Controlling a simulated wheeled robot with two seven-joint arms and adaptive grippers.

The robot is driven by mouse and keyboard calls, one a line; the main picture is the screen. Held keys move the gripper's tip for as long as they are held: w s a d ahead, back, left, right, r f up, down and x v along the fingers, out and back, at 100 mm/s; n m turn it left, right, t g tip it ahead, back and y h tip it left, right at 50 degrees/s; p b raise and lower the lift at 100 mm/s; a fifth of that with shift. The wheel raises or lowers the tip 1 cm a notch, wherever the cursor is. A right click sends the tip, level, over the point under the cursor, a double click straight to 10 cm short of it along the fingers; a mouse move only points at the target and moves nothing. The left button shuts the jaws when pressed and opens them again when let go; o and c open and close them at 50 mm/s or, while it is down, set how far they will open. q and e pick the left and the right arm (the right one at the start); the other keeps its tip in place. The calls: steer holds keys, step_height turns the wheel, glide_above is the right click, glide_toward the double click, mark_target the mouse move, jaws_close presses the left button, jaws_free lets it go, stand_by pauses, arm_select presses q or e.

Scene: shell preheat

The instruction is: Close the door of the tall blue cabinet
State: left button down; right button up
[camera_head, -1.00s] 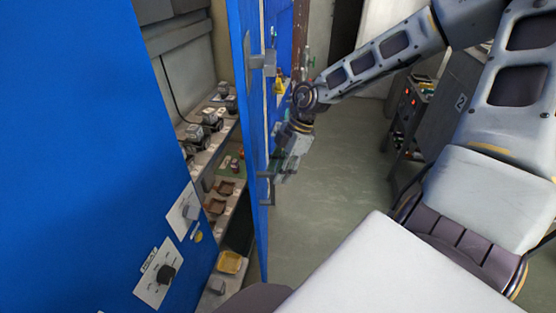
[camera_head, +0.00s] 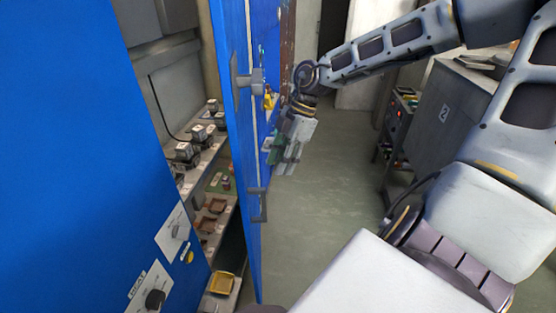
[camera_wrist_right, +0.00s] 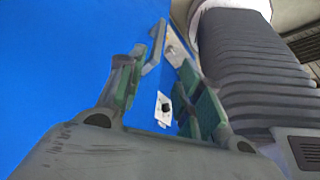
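The tall blue cabinet (camera_head: 85,160) fills the left of the head view, with its shelves showing through the opening. Its blue door (camera_head: 238,160) stands open, seen nearly edge-on. Grey fittings sit on it, one high (camera_head: 249,80) and one low (camera_head: 258,205). My right gripper (camera_head: 285,157) is at the door's right side, fingers pointing down; whether it touches the door is unclear. In the right wrist view its green-padded fingers (camera_wrist_right: 165,95) are apart with nothing held. A blue surface fills the left there. My left gripper is in neither current view.
Inside, shelves hold small grey blocks (camera_head: 187,151), brown trays and a yellow tray (camera_head: 222,284). The cabinet front carries a black knob (camera_head: 155,299). A grey unit marked 2 (camera_head: 447,112) stands at the right. Open floor (camera_head: 320,200) lies right of the door.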

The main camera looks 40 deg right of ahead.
steer(key=shift+s+d+r, duration=0.1)
steer(key=shift+d+r, duration=0.05)
steer(key=shift+r, duration=0.25)
steer(key=shift+c, duration=0.3)
